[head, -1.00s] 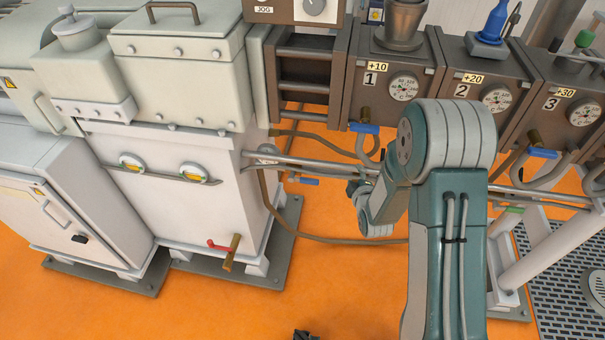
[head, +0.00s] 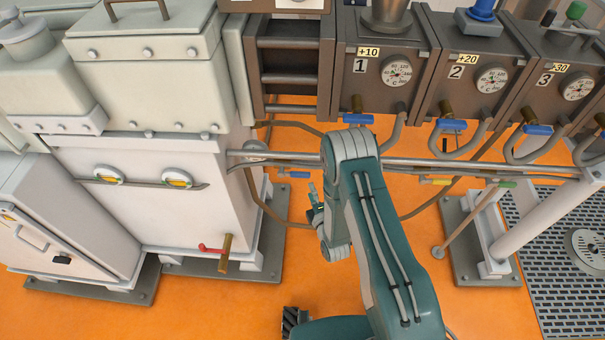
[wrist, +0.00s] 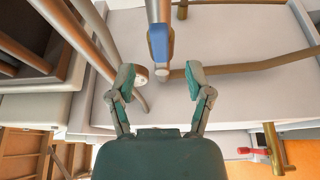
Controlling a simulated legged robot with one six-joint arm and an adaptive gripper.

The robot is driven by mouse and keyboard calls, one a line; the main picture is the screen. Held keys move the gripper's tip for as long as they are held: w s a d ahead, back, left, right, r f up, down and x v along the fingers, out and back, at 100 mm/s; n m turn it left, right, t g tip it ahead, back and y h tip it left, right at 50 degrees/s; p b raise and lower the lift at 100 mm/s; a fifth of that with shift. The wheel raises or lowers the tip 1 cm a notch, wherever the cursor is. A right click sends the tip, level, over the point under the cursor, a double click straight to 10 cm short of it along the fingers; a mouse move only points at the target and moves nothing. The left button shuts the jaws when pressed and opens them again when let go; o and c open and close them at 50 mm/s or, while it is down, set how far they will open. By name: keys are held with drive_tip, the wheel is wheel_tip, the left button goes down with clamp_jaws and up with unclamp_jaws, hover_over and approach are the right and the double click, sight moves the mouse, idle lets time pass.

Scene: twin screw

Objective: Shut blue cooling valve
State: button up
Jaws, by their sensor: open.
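A blue valve handle (head: 292,174) sits on a thin pipe to the right of the white tank, left of my arm in the head view. In the wrist view a blue handle (wrist: 160,44) hangs on a pipe just beyond my fingertips, roughly centred between them; it looks like the same one. My gripper (wrist: 160,79) is open and empty, its two fingers spread apart, with no visible contact with the handle. In the head view my gripper (head: 314,203) shows small beside my forearm, close to the handle and a little lower right; the arm partly hides it.
More blue handles hang under box 1 (head: 358,118), box 2 (head: 452,125) and box 3 (head: 538,129). A red handle (head: 211,249) is low on the white tank (head: 140,205). Yellow (head: 435,181) and green handles lie right of my arm. Long pipes cross behind my arm.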

sight(302, 177)
drive_tip(key=x, duration=0.3)
drive_tip(key=a+x, duration=0.1)
drive_tip(key=x, duration=0.2)
drive_tip(key=shift+w+a, duration=0.15)
drive_tip(key=shift+w, duration=0.55)
